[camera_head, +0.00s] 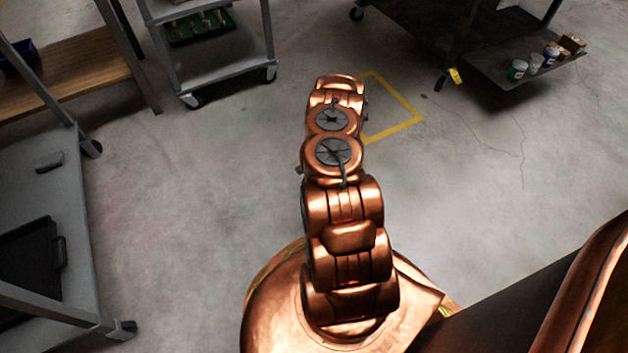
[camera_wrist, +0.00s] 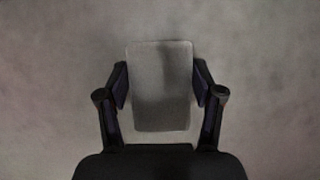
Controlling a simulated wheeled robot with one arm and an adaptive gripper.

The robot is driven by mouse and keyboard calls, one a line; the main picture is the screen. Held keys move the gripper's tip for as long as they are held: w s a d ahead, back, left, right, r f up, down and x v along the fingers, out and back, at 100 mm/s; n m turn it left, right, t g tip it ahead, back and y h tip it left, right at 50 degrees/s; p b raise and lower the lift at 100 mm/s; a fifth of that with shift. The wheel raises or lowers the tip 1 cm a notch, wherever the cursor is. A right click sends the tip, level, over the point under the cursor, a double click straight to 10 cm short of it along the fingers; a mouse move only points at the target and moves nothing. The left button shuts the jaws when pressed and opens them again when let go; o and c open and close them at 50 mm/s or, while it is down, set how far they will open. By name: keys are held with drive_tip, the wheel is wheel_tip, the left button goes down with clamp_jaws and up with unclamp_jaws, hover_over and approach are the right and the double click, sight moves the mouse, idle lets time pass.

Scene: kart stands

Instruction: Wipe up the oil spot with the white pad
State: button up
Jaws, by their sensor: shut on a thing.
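The white pad (camera_wrist: 160,108) looks grey in the dim wrist view, a flat rectangle with rounded corners. My gripper (camera_wrist: 160,82) is shut on it, with one finger against each long side. Bare concrete floor shows around the pad; I cannot tell whether the pad touches it. In the head view my arm hides the gripper and the pad. No oil spot can be clearly made out in either view. A yellow square outline (camera_head: 404,124) is painted on the floor beside the arm's far end, and the arm covers its left part.
A grey cart (camera_head: 226,75) stands at the back left, and a wooden-topped bench (camera_head: 75,72) is left of it. A grey trolley (camera_head: 85,250) stands at the near left. A dark cart (camera_head: 485,62) with small cans is at the back right. Floor between them is open.

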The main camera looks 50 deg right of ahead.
drive_tip(key=shift+a+r+p, duration=0.15)
drive_tip(key=shift+r+p, duration=1.5)
drive_tip(key=shift+r, duration=1.25)
